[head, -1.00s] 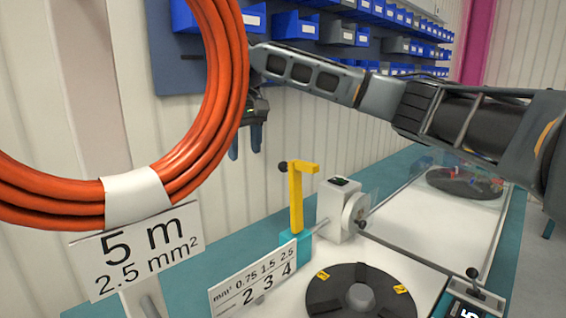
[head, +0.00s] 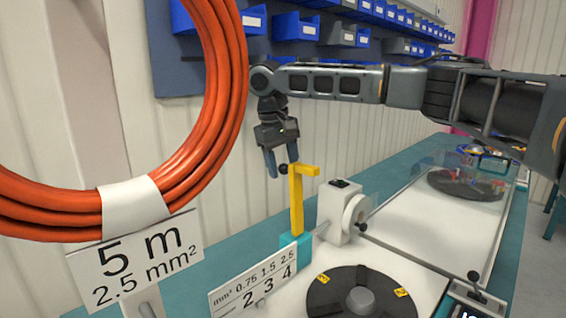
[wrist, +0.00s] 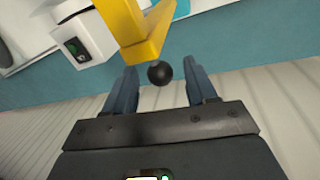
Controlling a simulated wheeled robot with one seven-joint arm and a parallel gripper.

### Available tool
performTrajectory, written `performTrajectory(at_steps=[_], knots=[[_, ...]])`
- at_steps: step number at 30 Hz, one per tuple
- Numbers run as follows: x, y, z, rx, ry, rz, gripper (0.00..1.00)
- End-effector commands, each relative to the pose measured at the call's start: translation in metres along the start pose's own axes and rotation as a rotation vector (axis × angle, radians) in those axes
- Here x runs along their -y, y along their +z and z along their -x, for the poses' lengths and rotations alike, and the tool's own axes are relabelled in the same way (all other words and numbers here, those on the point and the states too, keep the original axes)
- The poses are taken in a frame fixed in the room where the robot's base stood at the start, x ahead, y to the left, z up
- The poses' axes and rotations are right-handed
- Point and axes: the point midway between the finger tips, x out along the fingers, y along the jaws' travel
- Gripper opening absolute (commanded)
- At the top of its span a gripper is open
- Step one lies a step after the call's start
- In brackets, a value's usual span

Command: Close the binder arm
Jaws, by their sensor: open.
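The yellow binder arm (head: 297,205) stands upright on a teal block (head: 294,246), with its short top part pointing right. A black ball knob (head: 283,170) sits at its upper left. My gripper (head: 281,168) points down right at the top of the binder arm, with its blue fingers open. In the wrist view, the black knob (wrist: 160,73) lies between the two open fingertips (wrist: 162,75), apart from both. The yellow arm (wrist: 135,35) shows just beyond it.
A white unit with a round dial (head: 343,212) stands right of the binder arm. A black reel disc (head: 360,292) lies in front. An orange cable coil (head: 215,130) with a 5 m sign (head: 140,262) hangs at the left. Blue bins (head: 297,27) line the wall.

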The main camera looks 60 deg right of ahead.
Motion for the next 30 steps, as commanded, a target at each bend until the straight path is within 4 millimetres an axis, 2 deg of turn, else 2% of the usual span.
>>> performTrajectory(at_steps=[7, 24, 30], knots=[[0.0001, -0.0001, -0.0011, -0.001, 0.000, 0.000, 0.56], [0.0003, -0.0001, -0.0009, -0.001, -0.001, 0.000, 0.02], [0.0004, -0.0001, -0.0008, -0.001, -0.001, 0.001, 0.00]])
